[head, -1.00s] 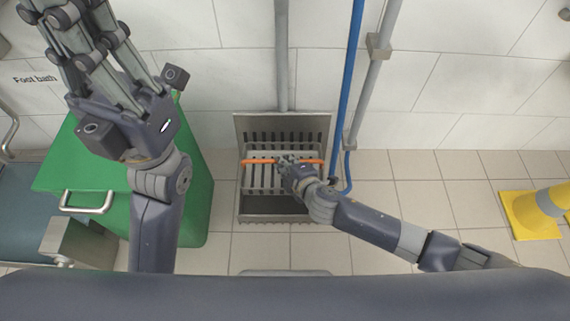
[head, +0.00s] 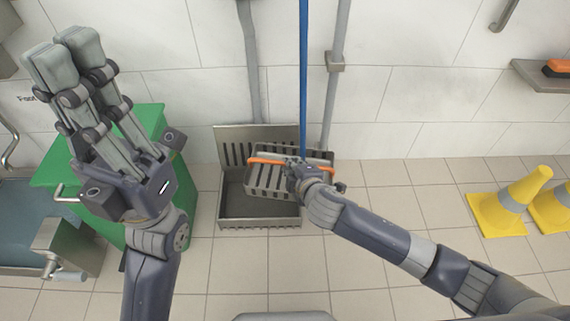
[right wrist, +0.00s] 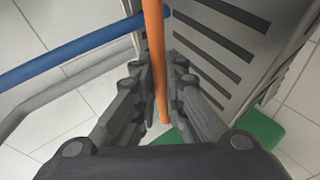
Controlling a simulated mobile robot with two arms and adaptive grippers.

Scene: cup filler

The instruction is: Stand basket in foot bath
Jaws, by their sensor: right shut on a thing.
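A grey slotted basket (head: 262,181) with an orange handle (head: 262,160) hangs from my right gripper (head: 299,166). The right wrist view shows this gripper (right wrist: 157,95) shut around the handle, with the basket's slotted side (right wrist: 235,50) beside it. In the head view the basket overlaps the right part of an open steel trough (head: 240,212) on the floor; its height above it is hard to tell. A steel-rimmed basin with a teal surface (head: 30,228), apparently the foot bath, is cut off at the left edge, near wall lettering. My left gripper (head: 68,55) is raised, open and empty.
A green box (head: 70,160) stands between basin and trough, partly behind my left arm. A blue pipe (head: 303,80) and grey pipes (head: 335,90) run down the wall behind the basket. Yellow cones (head: 505,205) stand at right. Tiled floor between is clear.

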